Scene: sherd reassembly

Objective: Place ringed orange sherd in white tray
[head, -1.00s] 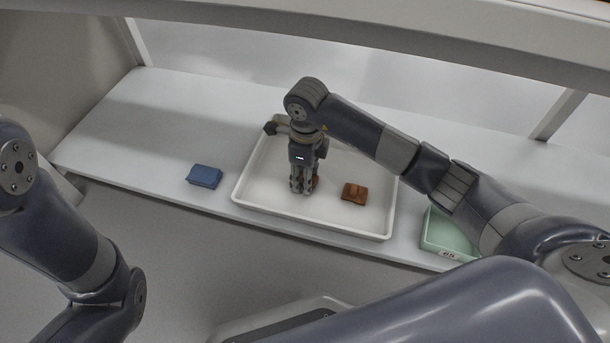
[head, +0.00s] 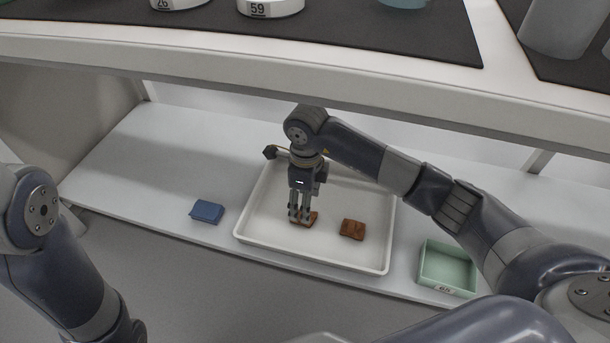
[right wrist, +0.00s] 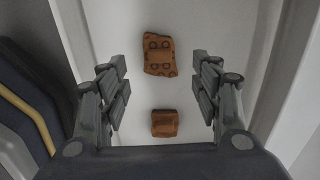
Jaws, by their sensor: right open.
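The ringed orange sherd (right wrist: 160,56) shows dark ring marks in the right wrist view, at the level of my fingertips. It appears to be the orange piece (head: 308,218) under my right gripper in the head view, partly hidden by the fingers. It lies on the floor of the white tray (head: 320,260). My right gripper (head: 300,219) points down over the tray; its fingers are apart, with a gap on either side of the sherd in the right wrist view (right wrist: 161,65). My left gripper is out of the head view; only its arm shows.
A second orange-brown sherd (head: 352,229) with a raised band lies in the tray, also in the right wrist view (right wrist: 165,123). A blue piece (head: 207,211) lies left of the tray. A green box (head: 447,286) stands at right. A shelf edge (head: 300,75) crosses above.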

